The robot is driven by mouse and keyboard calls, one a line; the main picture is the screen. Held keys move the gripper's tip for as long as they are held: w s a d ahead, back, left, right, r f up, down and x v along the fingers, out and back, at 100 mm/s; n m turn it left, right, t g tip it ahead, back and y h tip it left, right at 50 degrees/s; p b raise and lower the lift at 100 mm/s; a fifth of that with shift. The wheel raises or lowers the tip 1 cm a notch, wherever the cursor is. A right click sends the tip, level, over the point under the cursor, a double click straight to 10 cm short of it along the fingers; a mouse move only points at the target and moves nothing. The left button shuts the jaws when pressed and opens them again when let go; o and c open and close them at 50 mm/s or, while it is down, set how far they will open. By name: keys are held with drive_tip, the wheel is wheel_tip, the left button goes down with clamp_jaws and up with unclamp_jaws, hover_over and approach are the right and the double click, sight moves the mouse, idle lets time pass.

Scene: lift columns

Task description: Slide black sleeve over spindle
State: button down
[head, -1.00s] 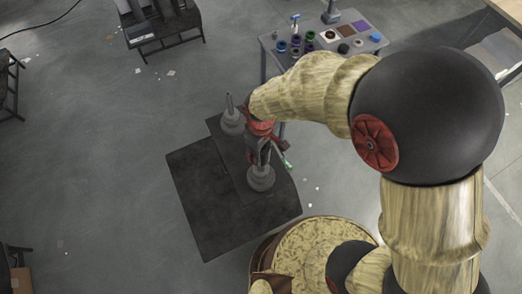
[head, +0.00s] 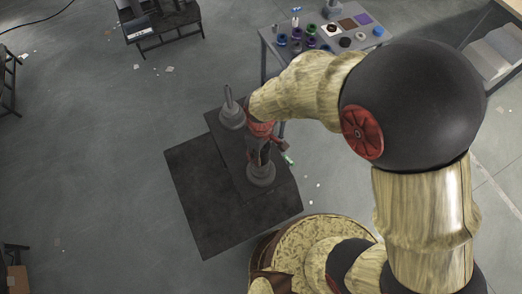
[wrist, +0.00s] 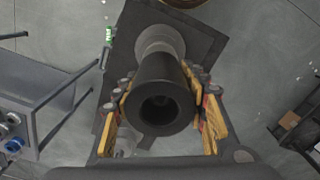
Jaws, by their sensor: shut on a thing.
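The black sleeve (wrist: 160,92) is a dark open tube between the jaws of my gripper (wrist: 160,115) in the wrist view. My gripper (head: 261,143) is shut on it. In the head view the sleeve (head: 260,152) stands roughly upright, in line above the grey round stepped base (head: 261,174) of the nearer spindle. That base also shows beyond the sleeve in the wrist view (wrist: 160,40). The shaft is hidden; I cannot tell how far the sleeve surrounds it. A second grey spindle (head: 231,110) stands bare, behind and left of the gripper.
Both bases stand on a dark block (head: 226,143) on a wider dark plate (head: 205,205). A grey table (head: 330,60) with several coloured rings and parts stands at the back right. A dark bench (head: 165,32) is at the back left. Open floor lies to the left.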

drive_tip(key=shift+f+b, duration=1.35)
drive_tip(key=shift+f, duration=0.7)
drive_tip(key=c, duration=1)
unclamp_jaws()
drive_tip(key=shift+o, duration=0.2)
wheel_tip(320, 180, up, 12)
drive_tip(key=shift+f, duration=0.1)
